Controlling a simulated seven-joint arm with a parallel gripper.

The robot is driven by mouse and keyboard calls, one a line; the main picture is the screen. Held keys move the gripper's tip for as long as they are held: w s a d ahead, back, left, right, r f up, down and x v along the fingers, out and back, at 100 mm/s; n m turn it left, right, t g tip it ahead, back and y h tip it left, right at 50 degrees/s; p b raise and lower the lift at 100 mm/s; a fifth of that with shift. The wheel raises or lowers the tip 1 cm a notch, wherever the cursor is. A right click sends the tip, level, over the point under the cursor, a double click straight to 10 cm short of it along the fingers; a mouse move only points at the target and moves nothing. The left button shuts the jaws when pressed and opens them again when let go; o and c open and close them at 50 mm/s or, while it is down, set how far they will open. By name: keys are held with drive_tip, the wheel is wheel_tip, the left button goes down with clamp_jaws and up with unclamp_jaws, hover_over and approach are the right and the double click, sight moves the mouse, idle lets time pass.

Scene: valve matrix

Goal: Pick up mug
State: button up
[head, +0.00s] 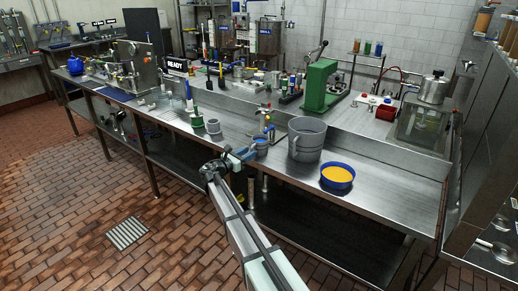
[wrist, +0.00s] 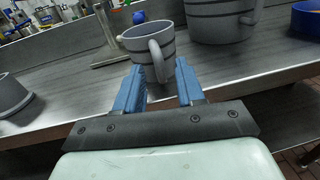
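The mug (wrist: 137,45) is grey with dark bands and stands upright on the steel bench (wrist: 75,75). Its handle faces my gripper (wrist: 158,72) in the wrist view. My gripper's two blue fingers are apart, with the lower part of the handle appearing between their tips. I cannot tell whether either finger touches it. In the head view, the mug (head: 261,145) is small near the bench's front edge, just right of my gripper (head: 246,153), which partly covers it.
A large grey banded bucket (head: 306,140) stands right of the mug. Further right is a blue bowl (head: 338,184) with orange contents. A grey cup-like object (head: 213,127) stands to the left. A tap (head: 266,119) rises behind the mug. The bench's front edge is close.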

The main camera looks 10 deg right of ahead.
sight(258, 147)
drive_tip(key=shift+x, duration=1.45)
drive_tip(key=shift+c, duration=0.4)
clamp_jaws()
